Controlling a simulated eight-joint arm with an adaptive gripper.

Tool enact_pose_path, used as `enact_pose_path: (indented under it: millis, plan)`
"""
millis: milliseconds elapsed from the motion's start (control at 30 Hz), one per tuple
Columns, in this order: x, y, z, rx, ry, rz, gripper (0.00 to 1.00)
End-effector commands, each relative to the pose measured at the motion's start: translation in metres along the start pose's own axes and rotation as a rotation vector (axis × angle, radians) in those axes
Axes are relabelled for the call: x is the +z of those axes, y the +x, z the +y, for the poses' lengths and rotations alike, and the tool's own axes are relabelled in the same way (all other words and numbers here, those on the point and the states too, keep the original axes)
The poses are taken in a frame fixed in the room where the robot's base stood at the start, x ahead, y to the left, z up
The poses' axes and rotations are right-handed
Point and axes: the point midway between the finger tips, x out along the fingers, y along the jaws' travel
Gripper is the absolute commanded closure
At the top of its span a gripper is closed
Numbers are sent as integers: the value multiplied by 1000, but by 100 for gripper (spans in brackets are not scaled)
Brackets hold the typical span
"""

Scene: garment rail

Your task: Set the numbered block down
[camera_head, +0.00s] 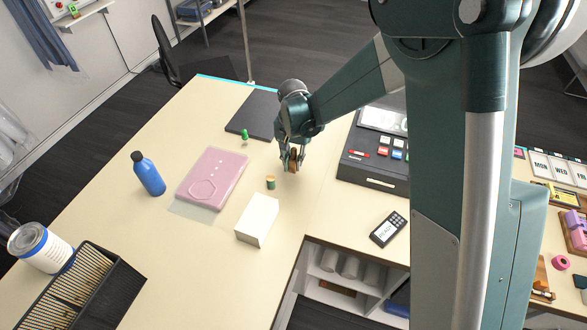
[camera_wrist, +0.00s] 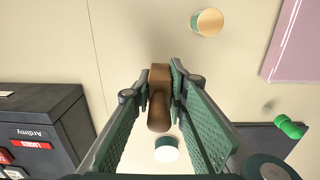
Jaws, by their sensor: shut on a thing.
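My gripper (camera_head: 292,163) is over the cream desk (camera_head: 215,258), right of the pink case. It is shut on a brown wooden block (camera_wrist: 159,98), which sits between the two green-padded fingers in the wrist view. In the head view the block (camera_head: 293,156) is small and partly covered by the fingers. No number shows on the sides I see. I cannot tell how far its underside is from the desk. A small round white-topped piece (camera_wrist: 166,151) shows beyond the block, between the fingers.
A green cylinder with a tan top (camera_head: 270,183) stands near the gripper. A pink case (camera_head: 212,174), white box (camera_head: 257,219), blue bottle (camera_head: 149,175), small green piece (camera_head: 244,135) and dark pad (camera_head: 254,114) lie around. A dark case (camera_head: 368,165) is right.

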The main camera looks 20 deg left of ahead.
Motion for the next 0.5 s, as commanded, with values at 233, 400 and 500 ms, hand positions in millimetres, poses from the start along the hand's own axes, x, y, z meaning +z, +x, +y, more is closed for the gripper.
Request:
enact_pose_path:
  millis: [233, 400, 500]
  plan:
    - [0, 22, 0, 0, 0, 0, 97]
    - [0, 33, 0, 0, 0, 0, 97]
    - [0, 34, 0, 0, 0, 0, 97]
